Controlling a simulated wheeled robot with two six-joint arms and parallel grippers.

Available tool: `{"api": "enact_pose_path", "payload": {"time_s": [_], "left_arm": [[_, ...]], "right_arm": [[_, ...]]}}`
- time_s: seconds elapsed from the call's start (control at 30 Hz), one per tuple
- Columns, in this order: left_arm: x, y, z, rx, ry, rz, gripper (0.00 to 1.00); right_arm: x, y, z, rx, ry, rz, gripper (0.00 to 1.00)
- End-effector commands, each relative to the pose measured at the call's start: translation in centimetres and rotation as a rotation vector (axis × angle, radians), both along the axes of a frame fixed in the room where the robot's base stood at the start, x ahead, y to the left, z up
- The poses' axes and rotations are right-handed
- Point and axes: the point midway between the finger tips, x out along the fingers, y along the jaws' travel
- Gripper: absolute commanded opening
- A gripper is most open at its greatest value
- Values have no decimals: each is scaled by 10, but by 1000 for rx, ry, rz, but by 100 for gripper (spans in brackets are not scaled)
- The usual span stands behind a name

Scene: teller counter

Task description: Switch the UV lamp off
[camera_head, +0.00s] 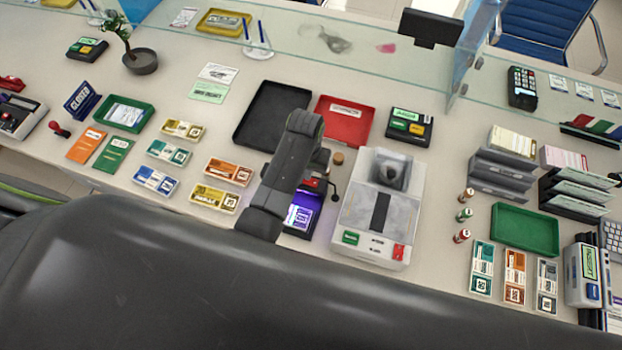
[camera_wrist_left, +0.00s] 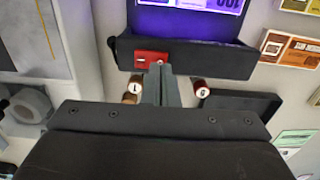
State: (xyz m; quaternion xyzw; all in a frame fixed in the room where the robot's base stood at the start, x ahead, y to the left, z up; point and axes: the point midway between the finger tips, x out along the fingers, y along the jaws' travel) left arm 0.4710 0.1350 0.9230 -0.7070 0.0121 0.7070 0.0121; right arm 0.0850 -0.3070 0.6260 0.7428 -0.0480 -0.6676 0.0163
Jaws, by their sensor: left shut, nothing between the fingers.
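The UV lamp is a small black unit with a purple glow on a note beneath it, in the head view (camera_head: 303,213) and the left wrist view (camera_wrist_left: 205,50). Its red switch (camera_wrist_left: 152,58) is on the side of the hood facing my gripper. My left gripper (camera_wrist_left: 160,68) is shut and empty, its fingertips right at the switch; I cannot tell whether they touch it. In the head view my left arm partly covers the lamp, and the fingertips are largely hidden. My right gripper is not in view.
A grey-white counting machine (camera_head: 351,212) stands close to the lamp's right. Banknote bundles (camera_head: 228,172) lie to its left. A black tray (camera_head: 245,125) and a red tray (camera_head: 343,130) lie behind. Small round-topped cylinders (camera_wrist_left: 201,90) stand near my fingers.

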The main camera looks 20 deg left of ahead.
Motion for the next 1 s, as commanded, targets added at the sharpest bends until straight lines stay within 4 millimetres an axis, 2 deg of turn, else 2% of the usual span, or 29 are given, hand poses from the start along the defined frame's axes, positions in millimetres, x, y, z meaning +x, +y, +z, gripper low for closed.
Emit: {"api": "enact_pose_path", "payload": {"time_s": [1.0], "left_arm": [[0,0,-16,0,0,0,0]], "right_arm": [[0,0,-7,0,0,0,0]]}}
